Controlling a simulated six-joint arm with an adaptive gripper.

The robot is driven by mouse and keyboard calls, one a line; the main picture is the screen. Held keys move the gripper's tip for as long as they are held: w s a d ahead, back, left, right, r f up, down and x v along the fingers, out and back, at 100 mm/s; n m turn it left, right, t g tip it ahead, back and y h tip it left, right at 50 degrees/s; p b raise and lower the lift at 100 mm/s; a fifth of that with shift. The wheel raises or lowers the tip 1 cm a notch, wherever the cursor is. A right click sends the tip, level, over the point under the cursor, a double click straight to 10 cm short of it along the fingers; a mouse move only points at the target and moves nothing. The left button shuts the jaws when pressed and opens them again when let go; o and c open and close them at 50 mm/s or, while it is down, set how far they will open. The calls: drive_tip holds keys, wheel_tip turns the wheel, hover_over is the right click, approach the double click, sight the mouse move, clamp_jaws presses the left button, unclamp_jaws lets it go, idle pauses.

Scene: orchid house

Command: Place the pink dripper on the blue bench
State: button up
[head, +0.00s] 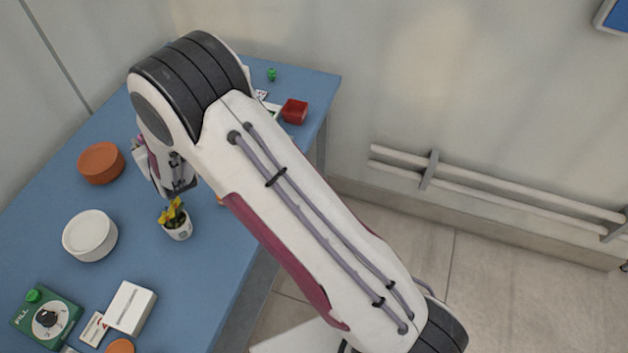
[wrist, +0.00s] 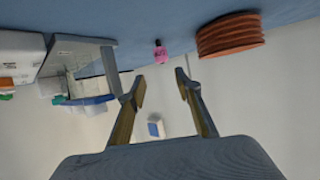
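The blue bench (head: 225,262) fills the left of the head view; its top also shows along the upper edge of the wrist view (wrist: 130,18), which is upside down. The pink dripper (wrist: 161,54) is small in the wrist view, against the blue top, with a dark end. In the head view I cannot tell it surely; a pinkish patch shows beside my gripper. My gripper (wrist: 160,88) is open and empty, its fingers spread apart below the dripper in the wrist picture. In the head view my arm partly hides it (head: 178,188).
A terracotta dish (head: 101,163) and a white round dish (head: 90,235) stand left of my gripper. A potted yellow flower (head: 176,220) stands close by it. A green box with a dial (head: 46,318) and a white box (head: 131,307) sit nearer. A red container (head: 294,111) is far right.

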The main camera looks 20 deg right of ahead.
drive_tip(key=s+d+r+g, duration=0.2)
drive_tip(key=s+d+r, duration=0.5)
drive_tip(key=r, duration=0.3)
drive_tip(key=s+d+r+g, duration=0.1)
drive_tip(key=s+d+r, duration=0.7)
drive_tip(key=r, duration=0.1)
drive_tip(key=s+d+m+g+h, duration=0.1)
drive_tip(key=s+d, duration=0.3)
drive_tip(key=s, duration=0.6)
drive_tip(key=s+d+r+g+h, duration=0.1)
drive_tip(key=s+d, duration=0.3)
drive_tip(key=s, duration=0.6)
drive_tip(key=s+d+r+m+g+h, duration=0.1)
drive_tip(key=s+d, duration=0.3)
drive_tip(key=s, duration=0.6)
drive_tip(key=shift+d+m+g, duration=0.2)
drive_tip(key=shift+m+g, duration=0.1)
drive_tip(key=shift+g, duration=0.3)
